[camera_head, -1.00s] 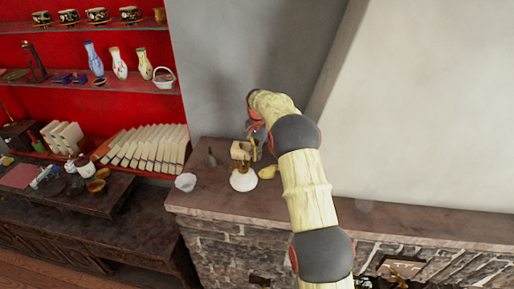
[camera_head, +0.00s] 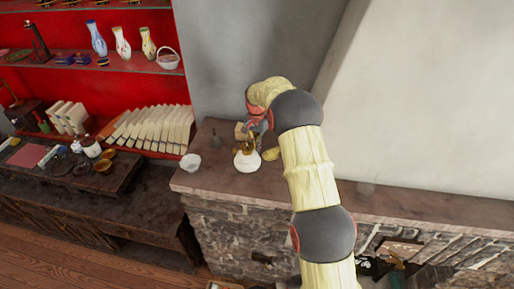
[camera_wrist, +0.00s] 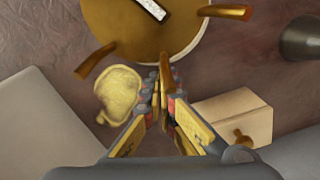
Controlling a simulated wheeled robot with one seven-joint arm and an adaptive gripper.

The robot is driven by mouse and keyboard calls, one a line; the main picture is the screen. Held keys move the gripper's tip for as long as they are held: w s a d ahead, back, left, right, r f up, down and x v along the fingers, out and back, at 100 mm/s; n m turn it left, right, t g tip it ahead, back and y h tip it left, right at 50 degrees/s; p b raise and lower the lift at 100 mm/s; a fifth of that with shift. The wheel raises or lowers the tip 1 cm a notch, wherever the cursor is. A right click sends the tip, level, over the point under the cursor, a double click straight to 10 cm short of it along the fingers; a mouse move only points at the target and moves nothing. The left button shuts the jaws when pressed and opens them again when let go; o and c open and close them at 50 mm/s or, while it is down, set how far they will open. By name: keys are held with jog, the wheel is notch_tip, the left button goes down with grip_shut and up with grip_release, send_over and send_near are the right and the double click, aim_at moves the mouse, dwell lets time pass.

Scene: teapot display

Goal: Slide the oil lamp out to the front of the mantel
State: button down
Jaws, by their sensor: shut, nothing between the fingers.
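The oil lamp (camera_head: 247,161) stands upright on the mantel (camera_head: 330,199), with a rounded white body and a brass top. In the wrist view I see the lamp (camera_wrist: 150,25) from above: a round brass top with several curved prongs and a white edge beneath. My gripper (camera_wrist: 163,88) is shut and empty, its fingertips close by the lamp's near prong; I cannot tell whether they touch. In the head view my gripper (camera_head: 254,133) is behind the lamp, on the wall side, partly hidden by my arm.
A yellow lumpy object (camera_wrist: 118,92) and a pale box with a brass knob (camera_wrist: 232,113) flank my fingers. The mantel's front edge in front of the lamp is clear.

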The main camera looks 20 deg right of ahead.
aim_at(249, 143)
jog(key=s+a+b, duration=0.1)
jog(key=s+a, duration=0.2)
jog(key=a, duration=0.2)
jog(key=shift+s+b, duration=0.35)
jog(key=shift+r, duration=0.1)
notch_tip(249, 143, up, 11)
jog(key=shift+w+f, duration=0.1)
jog(key=shift+f, duration=0.05)
jog(key=shift+r, duration=0.6)
jog(key=s+a+r+n+t+b, duration=0.1)
jog(key=s+a+r+n+b, duration=0.15)
jog(key=s+b, duration=0.55)
jog(key=s+a+r+n+t+b, duration=0.1)
jog(key=s+a+n+t+b, duration=0.2)
jog(key=s, duration=0.8)
jog(key=s+a+f+n+b, duration=0.1)
jog(key=s+f+b, duration=0.3)
jog(key=s, duration=0.3)
jog(key=s+a+f+n+t+b, duration=0.1)
jog(key=s+f+n+b, duration=0.1)
jog(key=s+f, duration=0.3)
jog(key=s+a+f+n+b, duration=0.2)
jog(key=s+f+b, duration=0.2)
jog(key=s, duration=0.6)
jog(key=shift+s+f+t+b, duration=0.3)
jog(key=shift+s+f+b, duration=0.1)
jog(key=shift+b, duration=0.45)
